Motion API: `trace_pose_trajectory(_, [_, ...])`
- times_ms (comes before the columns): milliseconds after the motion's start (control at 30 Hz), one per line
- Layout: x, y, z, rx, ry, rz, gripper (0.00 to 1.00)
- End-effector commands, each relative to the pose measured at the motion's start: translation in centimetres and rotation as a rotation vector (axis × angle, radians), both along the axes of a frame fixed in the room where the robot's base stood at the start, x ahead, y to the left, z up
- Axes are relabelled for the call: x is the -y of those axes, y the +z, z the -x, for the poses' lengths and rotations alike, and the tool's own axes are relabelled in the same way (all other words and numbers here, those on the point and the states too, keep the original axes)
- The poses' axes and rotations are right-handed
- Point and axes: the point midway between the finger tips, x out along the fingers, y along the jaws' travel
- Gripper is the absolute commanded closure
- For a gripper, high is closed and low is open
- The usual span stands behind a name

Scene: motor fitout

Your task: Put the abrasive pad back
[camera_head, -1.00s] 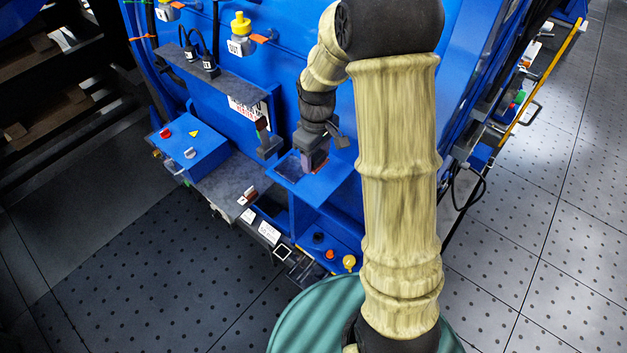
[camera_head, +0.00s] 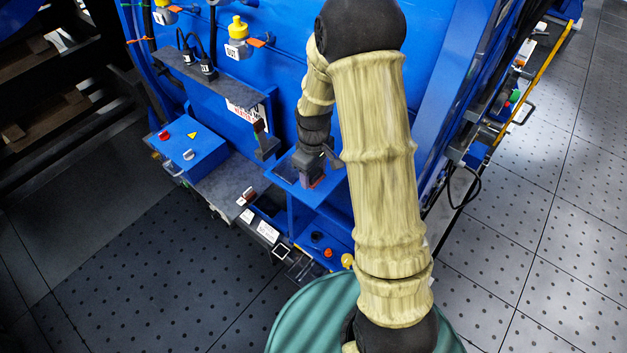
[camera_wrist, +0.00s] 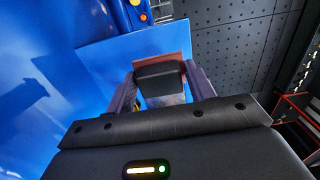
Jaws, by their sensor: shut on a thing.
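My gripper (camera_head: 309,178) points down over the small blue shelf (camera_head: 285,172) on the blue machine's front. In the wrist view my gripper (camera_wrist: 160,92) is shut on the abrasive pad (camera_wrist: 176,57), a dark block with a reddish-brown layer on its far side. The blue shelf (camera_wrist: 100,62) lies just beyond and to the left of the pad. In the head view only a thin reddish edge shows at the fingertips, and the fingers and wrist hide most of the pad. I cannot tell whether the pad touches the shelf.
A blue box with a red button (camera_head: 188,146) stands left on a grey ledge (camera_head: 222,187). A grey bracket (camera_head: 266,146) is close left of my gripper. Below are a compartment with small knobs (camera_head: 316,237) and a teal round surface (camera_head: 310,320). Dotted floor lies right.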

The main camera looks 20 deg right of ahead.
Motion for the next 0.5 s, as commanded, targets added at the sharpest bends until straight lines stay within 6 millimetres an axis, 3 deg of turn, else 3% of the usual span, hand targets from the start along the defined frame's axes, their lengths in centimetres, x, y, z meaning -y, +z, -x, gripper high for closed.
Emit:
trace_pose_trajectory(333, [-0.1, -3.5, 0.1, -0.004, 0.001, -0.001, 0.68])
trace_pose_trajectory(500, [0.0, -4.1, 0.0, 0.000, 0.000, 0.000, 0.68])
